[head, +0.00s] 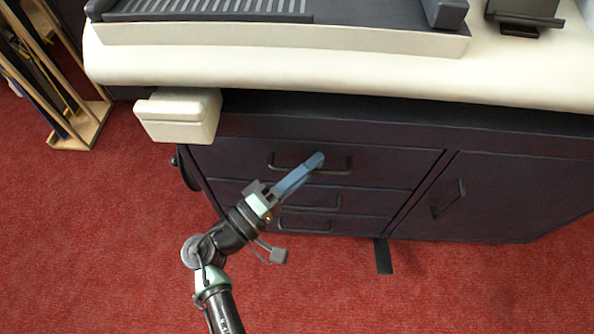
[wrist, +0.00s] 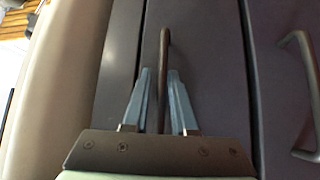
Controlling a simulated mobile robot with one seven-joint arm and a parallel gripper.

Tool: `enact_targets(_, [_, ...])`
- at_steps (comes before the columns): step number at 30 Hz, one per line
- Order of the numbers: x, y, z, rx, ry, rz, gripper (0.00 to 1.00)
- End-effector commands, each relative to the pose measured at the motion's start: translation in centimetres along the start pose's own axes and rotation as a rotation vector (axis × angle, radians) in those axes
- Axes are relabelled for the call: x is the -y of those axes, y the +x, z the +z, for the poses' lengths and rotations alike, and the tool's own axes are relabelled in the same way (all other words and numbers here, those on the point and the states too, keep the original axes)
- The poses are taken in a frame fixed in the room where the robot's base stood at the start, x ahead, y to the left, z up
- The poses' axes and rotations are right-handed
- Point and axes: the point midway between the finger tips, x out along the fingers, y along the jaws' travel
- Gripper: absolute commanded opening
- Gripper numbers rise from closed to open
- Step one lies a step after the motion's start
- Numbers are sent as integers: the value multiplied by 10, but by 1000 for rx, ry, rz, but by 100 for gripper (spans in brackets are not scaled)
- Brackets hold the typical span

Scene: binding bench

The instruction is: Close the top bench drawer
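The top bench drawer (head: 235,158) is the uppermost of the dark drawer fronts under the bench top. Its front looks nearly in line with the drawers below; I cannot tell whether a small gap is left. Its dark bar handle (head: 345,164) is partly hidden behind my gripper (head: 318,160) in the head view. In the wrist view, the handle (wrist: 164,50) runs between the two blue-grey fingers of my gripper (wrist: 160,75). The fingers are apart, one on each side of the bar, with narrow gaps beside it.
Lower drawers with handles (head: 322,205) sit below, and a cupboard door (head: 500,195) is to the right. The cream bench top (head: 540,80) overhangs above, with a cream block (head: 180,115) jutting out at left. Red carpet (head: 90,230) is clear in front.

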Motion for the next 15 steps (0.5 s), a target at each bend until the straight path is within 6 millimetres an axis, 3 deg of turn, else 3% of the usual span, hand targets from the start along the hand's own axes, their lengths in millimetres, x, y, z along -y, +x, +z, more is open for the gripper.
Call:
enact_targets(8, [3,-14,0,-3,-6,-10,44])
enact_targets(15, [-1,-65,-1,-6,-4,-4,44])
